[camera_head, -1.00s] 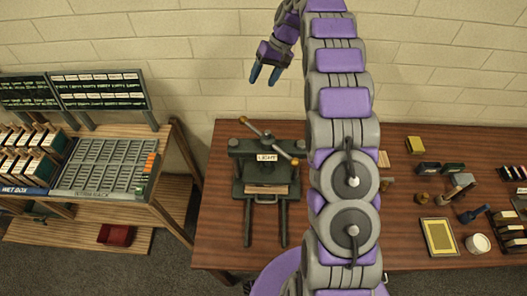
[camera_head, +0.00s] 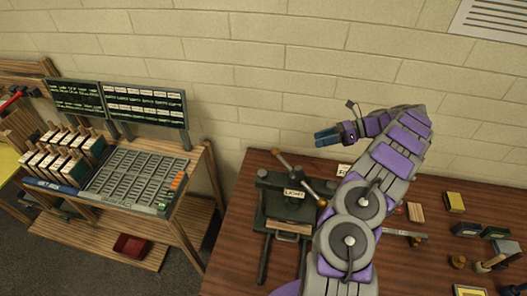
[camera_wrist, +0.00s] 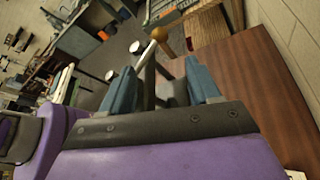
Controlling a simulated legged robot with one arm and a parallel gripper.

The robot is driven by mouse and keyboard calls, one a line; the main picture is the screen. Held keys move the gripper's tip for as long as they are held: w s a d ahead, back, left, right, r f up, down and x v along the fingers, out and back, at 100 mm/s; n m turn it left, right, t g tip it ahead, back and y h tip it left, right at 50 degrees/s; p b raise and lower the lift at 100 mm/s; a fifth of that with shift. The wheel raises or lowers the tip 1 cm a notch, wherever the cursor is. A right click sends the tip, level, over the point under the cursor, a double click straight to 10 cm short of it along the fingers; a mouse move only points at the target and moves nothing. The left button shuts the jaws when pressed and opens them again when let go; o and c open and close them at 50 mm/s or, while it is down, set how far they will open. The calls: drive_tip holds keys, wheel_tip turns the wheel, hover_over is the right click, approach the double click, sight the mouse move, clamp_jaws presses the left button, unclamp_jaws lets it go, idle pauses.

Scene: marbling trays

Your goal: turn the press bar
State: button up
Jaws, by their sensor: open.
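The dark green press (camera_head: 266,210) stands on the table, with a white label on its front. Its press bar (camera_head: 287,166) lies slantwise across the top, with a ball knob at each end. My gripper (camera_head: 322,138) is open and empty above the bar, up and to the right of its far knob, in the head view. In the wrist view the bar (camera_wrist: 147,54) with its brass knob shows between my open fingers (camera_wrist: 162,88). I cannot tell how far beyond them it is. My arm hides part of the press's right side.
A wooden rack (camera_head: 190,208) with a type tray and dark boards stands left, apart from the table. Pads, blocks and tools crowd the table's right side. A pale brick wall (camera_head: 290,70) rises close behind. Bare tabletop (camera_head: 232,235) shows left of the press.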

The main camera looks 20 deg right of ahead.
sight(275, 151)
drive_tip(key=x, duration=1.7)
drive_tip(key=shift+a, duration=0.2)
drive_tip(key=shift+c, duration=0.2)
clamp_jaws()
